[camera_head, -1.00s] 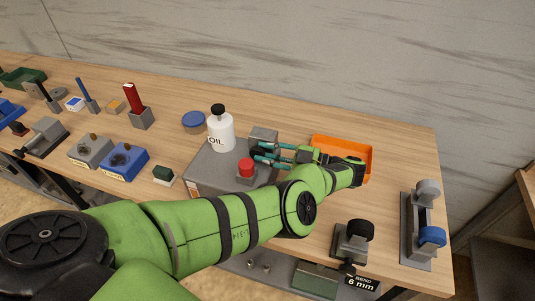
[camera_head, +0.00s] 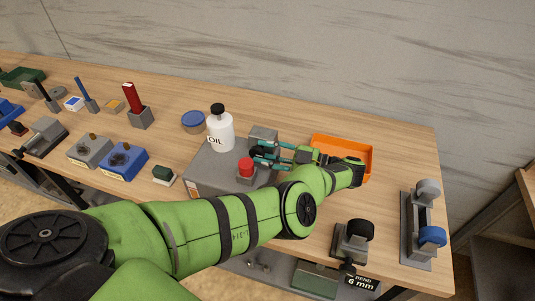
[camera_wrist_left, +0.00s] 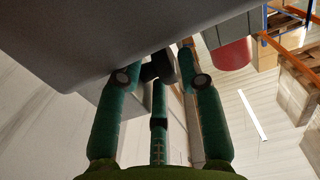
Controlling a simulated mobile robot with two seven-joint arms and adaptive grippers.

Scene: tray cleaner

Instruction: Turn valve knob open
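A dark valve knob (camera_head: 257,151) is on the front of a small grey block (camera_head: 264,133) at the back of the grey machine (camera_head: 207,176). My left gripper (camera_head: 261,154) reaches in from the right, with its teal fingers at the knob. In the left wrist view, the fingers (camera_wrist_left: 158,75) are spread, with the dark knob (camera_wrist_left: 158,66) between their tips. Whether the fingers touch it is unclear. The fingers and arm partly hide the knob and machine. My right gripper is not in view.
A red button (camera_head: 246,167) stands close in front of the fingers. A white oil bottle (camera_head: 220,132) stands on the machine to the left. An orange tray (camera_head: 329,143) lies behind my left wrist. Bare tabletop is at the back right.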

